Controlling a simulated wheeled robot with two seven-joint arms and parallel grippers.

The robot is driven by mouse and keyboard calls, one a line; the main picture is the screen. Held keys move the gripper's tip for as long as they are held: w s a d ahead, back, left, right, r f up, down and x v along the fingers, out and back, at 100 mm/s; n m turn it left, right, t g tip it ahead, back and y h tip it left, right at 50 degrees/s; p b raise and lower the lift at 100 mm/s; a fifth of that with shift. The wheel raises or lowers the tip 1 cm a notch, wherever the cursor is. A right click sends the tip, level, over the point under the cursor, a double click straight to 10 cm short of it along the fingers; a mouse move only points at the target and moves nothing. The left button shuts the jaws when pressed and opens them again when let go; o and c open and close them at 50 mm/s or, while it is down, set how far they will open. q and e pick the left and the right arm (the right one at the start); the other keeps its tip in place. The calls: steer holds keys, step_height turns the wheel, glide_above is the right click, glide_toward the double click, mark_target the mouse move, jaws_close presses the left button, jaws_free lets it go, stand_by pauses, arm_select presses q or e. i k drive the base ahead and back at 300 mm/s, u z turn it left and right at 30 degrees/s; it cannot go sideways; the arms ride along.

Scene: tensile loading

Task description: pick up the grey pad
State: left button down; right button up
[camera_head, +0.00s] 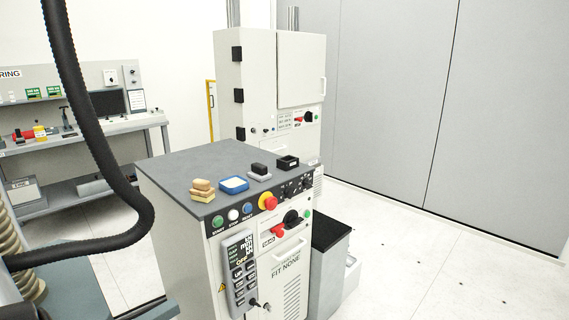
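The grey pad (261,177) lies on the dark top of a white control cabinet (188,172), near its front right part. It is a small light grey slab. A black block (259,168) sits on it or just behind it; I cannot tell which. Neither of my grippers shows in the head view.
Left of the pad are a blue-rimmed dish (234,185) and a stack of tan blocks (202,190); right is a black open box (288,162). Buttons, including a red emergency stop (269,202), line the cabinet's front edge. A tall white machine (255,90) stands behind. The floor at right is clear.

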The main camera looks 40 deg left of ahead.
mark_target(258, 172)
steer(key=u, duration=0.65)
steer(key=i, duration=1.45)
steer(key=u, duration=1.2)
